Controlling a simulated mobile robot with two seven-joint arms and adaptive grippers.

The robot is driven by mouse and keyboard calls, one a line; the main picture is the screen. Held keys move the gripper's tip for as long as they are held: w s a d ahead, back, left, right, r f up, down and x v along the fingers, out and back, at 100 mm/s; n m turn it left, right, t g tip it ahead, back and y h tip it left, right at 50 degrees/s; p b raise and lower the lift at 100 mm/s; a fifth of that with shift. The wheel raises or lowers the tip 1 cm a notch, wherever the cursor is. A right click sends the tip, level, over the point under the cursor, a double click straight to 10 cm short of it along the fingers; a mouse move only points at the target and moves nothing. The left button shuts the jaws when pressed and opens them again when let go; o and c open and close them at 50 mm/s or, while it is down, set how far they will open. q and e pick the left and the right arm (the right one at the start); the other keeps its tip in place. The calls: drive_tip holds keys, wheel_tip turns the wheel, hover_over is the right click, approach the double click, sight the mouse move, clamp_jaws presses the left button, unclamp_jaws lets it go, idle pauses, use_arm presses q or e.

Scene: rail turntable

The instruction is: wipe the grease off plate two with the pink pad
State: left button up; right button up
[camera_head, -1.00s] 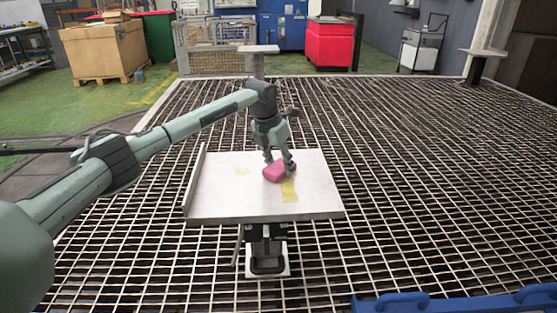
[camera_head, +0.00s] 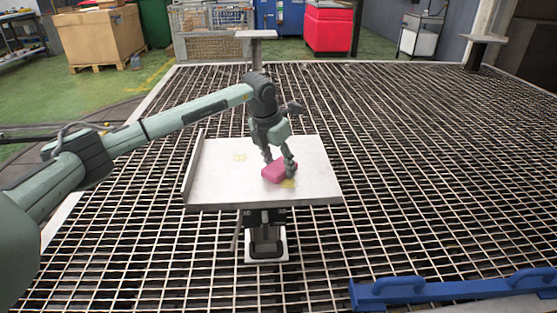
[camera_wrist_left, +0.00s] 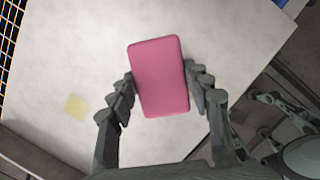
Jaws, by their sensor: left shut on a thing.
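A white square plate (camera_head: 220,181) with a raised left edge stands on a post in the grating. My left gripper (camera_head: 279,163) is over its right half, shut on the pink pad (camera_head: 276,173). The pad appears to lie against the plate top. In the left wrist view the pad (camera_wrist_left: 160,76) sits between the fingers (camera_wrist_left: 162,88). A small yellow grease patch (camera_head: 289,183) shows at the pad's near right side. A fainter patch (camera_head: 240,157) lies left of the pad, apart from it; it also shows in the wrist view (camera_wrist_left: 75,105). I cannot read the plate's number.
Metal grating (camera_head: 420,190) surrounds the plate, with open room. Other plates on posts stand at the back (camera_head: 256,34) and far right (camera_head: 484,38). A blue beam (camera_head: 450,291) crosses the lower right. A cardboard box (camera_head: 100,37) and red bin (camera_head: 328,27) stand beyond.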

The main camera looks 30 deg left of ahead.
sight(280, 174)
use_arm(q)
drive_tip(key=shift+s+d, duration=0.45)
drive_tip(key=shift+s, duration=0.35)
drive_tip(key=shift+s+d, duration=0.45)
drive_tip(key=shift+s, duration=0.3)
drive_tip(key=shift+s+d+f, duration=0.1)
drive_tip(key=shift+s+d, duration=0.35)
drive_tip(key=shift+s, duration=0.25)
drive_tip(key=shift+s+d+f, duration=0.1)
drive_tip(key=shift+s+d, duration=0.35)
drive_tip(key=shift+s, duration=0.25)
drive_tip(key=shift+r, duration=3.1)
wheel_tip(280, 174, up, 3)
drive_tip(key=shift+w, duration=0.1)
